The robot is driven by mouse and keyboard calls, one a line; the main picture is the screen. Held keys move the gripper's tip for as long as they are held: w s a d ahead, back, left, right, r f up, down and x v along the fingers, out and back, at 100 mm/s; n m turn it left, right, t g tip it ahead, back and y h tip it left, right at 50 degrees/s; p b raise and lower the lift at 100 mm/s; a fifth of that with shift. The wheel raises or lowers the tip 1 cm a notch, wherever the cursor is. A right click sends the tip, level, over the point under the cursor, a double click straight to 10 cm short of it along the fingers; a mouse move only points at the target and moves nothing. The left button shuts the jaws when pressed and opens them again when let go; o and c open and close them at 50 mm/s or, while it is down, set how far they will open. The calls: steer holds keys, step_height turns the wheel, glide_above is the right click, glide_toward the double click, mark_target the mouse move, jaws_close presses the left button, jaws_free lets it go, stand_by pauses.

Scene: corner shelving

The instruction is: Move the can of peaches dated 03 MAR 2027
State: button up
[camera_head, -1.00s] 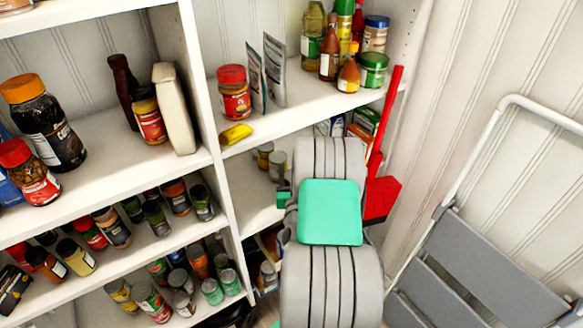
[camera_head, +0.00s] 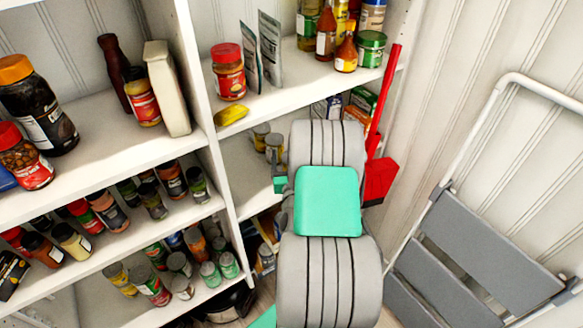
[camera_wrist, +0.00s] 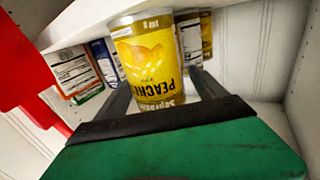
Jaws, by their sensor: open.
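A yellow can with a peaches label (camera_wrist: 150,55) fills the middle of the wrist view, its lettering upside down in the picture. My gripper (camera_wrist: 160,84) is open, with one dark finger on each side of this can's lower part in the picture. I cannot tell whether the fingers touch it. The date is not readable. More cans (camera_wrist: 189,40) stand behind it to the right.
Boxes (camera_wrist: 72,72) stand left of the can in the wrist view. A red long-handled object (camera_head: 379,180) leans right of my arm, with a folded grey step ladder (camera_head: 480,250) beyond. A yellow item (camera_head: 231,115) lies at the edge of the shelf above (camera_head: 285,100).

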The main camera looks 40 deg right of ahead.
steer(key=b+v, duration=0.3)
steer(key=v, duration=0.3)
steer(key=shift+s+a, duration=0.2)
steer(key=shift+s, duration=0.05)
